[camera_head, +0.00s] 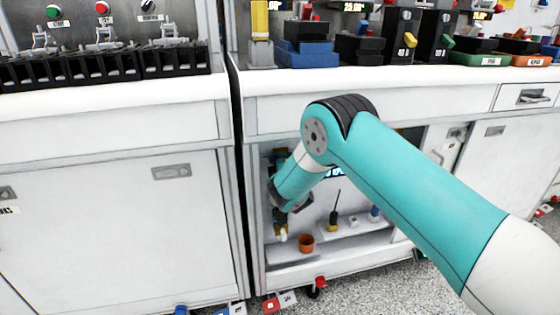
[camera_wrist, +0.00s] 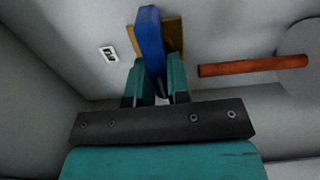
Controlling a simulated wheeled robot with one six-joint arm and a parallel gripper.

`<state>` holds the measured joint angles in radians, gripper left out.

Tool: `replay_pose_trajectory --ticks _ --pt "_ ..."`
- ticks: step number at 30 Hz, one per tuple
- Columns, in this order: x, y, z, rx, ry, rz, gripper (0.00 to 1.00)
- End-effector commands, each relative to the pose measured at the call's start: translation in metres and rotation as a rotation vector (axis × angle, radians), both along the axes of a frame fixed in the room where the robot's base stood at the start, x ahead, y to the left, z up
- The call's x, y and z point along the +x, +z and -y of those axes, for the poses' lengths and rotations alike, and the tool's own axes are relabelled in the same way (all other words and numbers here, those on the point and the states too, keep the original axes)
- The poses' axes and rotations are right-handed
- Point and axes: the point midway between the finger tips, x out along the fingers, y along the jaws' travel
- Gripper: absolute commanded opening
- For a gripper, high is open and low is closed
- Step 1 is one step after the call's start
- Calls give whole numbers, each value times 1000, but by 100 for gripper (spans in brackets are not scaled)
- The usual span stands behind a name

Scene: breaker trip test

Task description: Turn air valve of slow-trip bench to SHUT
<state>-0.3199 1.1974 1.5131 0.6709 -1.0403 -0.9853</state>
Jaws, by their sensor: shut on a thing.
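The air valve shows in the wrist view as a long blue lever handle (camera_wrist: 150,38) in front of a brass-yellow plate (camera_wrist: 174,34). My gripper (camera_wrist: 155,80) has its two teal fingers on either side of the handle's near end and is shut on it. In the head view my gripper (camera_head: 281,222) is inside the open lower compartment of the right bench, at its left side, and mostly hides the valve there. A small black-and-white label (camera_wrist: 108,53) is on the wall left of the valve. Its text is too small to read.
An orange-brown pipe (camera_wrist: 252,65) runs right of the valve to a grey round body (camera_wrist: 302,58). The bench's side wall is close on the left.

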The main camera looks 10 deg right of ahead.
Motion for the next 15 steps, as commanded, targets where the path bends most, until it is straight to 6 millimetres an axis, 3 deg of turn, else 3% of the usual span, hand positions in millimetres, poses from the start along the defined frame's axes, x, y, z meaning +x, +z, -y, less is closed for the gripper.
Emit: replay_pose_trajectory --ticks 7,8,11,15 --pt "-1 -2 -1 -4 2 -2 0" --pt "-1 -2 -1 -4 2 -2 19" --pt "-1 -1 -1 -3 2 -2 42" --pt "0 -1 0 -2 1 -1 43"
